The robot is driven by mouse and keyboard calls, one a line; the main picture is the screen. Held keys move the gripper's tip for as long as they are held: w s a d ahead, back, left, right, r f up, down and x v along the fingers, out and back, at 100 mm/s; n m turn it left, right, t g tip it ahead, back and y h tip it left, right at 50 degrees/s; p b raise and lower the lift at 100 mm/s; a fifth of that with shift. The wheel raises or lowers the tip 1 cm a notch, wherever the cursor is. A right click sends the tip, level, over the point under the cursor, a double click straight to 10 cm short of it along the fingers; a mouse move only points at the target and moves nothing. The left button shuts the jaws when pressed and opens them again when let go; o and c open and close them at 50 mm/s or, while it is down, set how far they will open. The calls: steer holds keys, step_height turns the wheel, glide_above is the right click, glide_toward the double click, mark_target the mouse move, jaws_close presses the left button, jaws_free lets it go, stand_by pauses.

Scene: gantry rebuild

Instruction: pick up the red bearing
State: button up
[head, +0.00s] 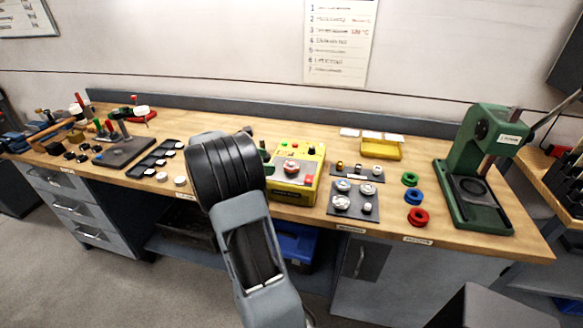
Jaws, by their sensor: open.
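The red bearing (417,223) is a thick ring lying flat near the front edge of the wooden bench, right of centre. A blue ring (413,203) lies just behind it, and a green ring (410,183) behind that, in a short row. My arm rises from the bottom centre, and its dark upper part ends in front of the bench, well left of the red bearing. My gripper's fingers are hidden behind the arm. Nothing touches the red bearing except the bench.
A green press (479,130) stands close on the right. A dark tray with bearings (337,206) lies to the left, and a yellow box with buttons (291,189) stands beyond it. A yellow bin (381,151) sits behind. A grey block (495,308) is at the bottom right.

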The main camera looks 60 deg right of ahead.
mark_target(290, 164)
steer(key=shift+p+x, duration=0.55)
steer(key=shift+x, duration=3.8)
steer(key=shift+a+f, duration=0.1)
steer(key=shift+c, duration=0.5)
steer(key=c, duration=1)
